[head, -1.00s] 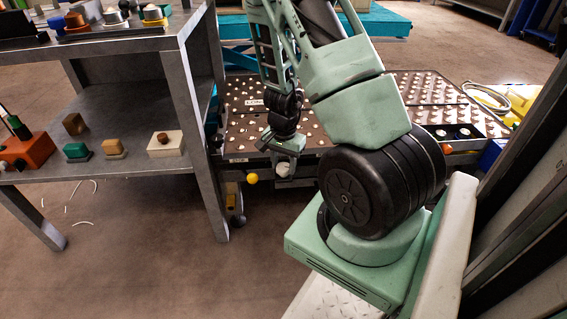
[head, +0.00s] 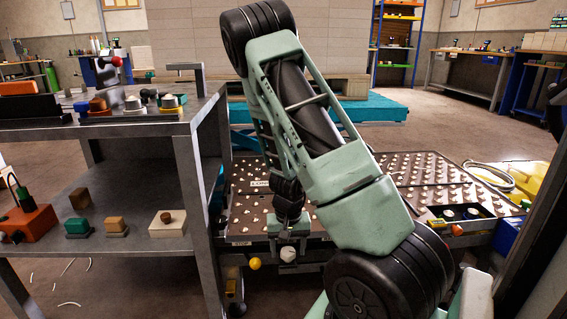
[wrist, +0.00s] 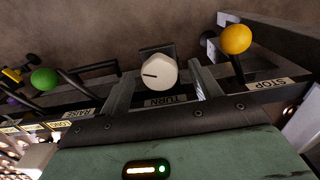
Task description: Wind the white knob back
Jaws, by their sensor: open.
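The white knob (wrist: 160,72) sits on the front edge of the machine above a label reading TURN. A short dark mark on its face points left in the wrist view. In the head view the knob (head: 289,254) shows just below my gripper (head: 288,240). In the wrist view my gripper (wrist: 163,88) is open, with one finger on each side of the knob. Nothing is held. I cannot tell whether either finger touches the knob.
A yellow ball lever (wrist: 236,40) marked STOP stands right of the knob, close to the right finger. A green ball lever (wrist: 44,79) marked RAISE is to the left. A grey shelf table (head: 150,133) with small parts stands left of my arm.

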